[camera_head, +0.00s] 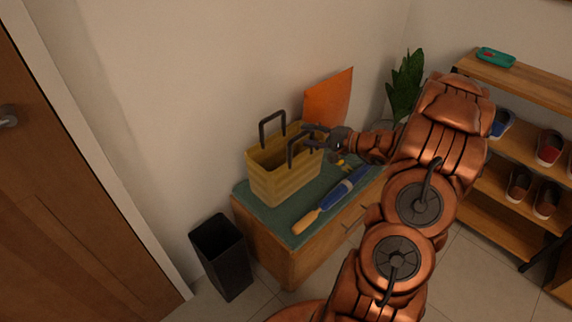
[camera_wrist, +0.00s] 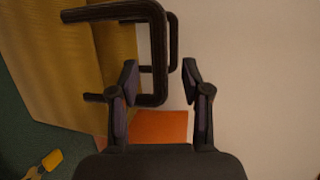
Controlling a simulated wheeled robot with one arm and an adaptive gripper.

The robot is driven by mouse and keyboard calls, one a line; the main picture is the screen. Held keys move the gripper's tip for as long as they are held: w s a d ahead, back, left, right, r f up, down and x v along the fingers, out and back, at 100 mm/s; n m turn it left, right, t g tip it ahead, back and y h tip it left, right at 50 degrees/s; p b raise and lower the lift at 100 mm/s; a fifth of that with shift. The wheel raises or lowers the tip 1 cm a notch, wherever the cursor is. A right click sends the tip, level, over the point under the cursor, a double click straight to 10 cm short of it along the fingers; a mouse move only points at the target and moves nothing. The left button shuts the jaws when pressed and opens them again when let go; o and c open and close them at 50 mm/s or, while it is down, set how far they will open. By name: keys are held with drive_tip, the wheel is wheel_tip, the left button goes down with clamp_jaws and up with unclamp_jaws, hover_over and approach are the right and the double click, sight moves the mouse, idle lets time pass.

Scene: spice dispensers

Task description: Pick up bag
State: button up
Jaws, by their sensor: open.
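The bag (camera_head: 285,176) is a yellow tote with two dark handles, standing upright on the green top of a low cabinet. My gripper (camera_head: 311,134) is at the bag's upper right, by the near handle (camera_head: 291,149). In the wrist view, the bag (camera_wrist: 75,65) fills the upper left and its dark handle (camera_wrist: 158,55) reaches toward my open gripper (camera_wrist: 160,80). The handle's corner appears close to the left finger and partly between the fingertips. I cannot tell whether they touch. The second handle shows behind it.
An orange sheet (camera_head: 328,98) stands behind the bag. A blue item with an orange handle (camera_head: 335,198) lies on the cabinet top (camera_head: 262,207) in front. A black bin (camera_head: 221,256) stands at the cabinet's left. A plant (camera_head: 405,82) and a shoe shelf (camera_head: 510,78) are at the right.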

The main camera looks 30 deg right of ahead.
drive_tip(key=shift+x, duration=1.3)
clamp_jaws()
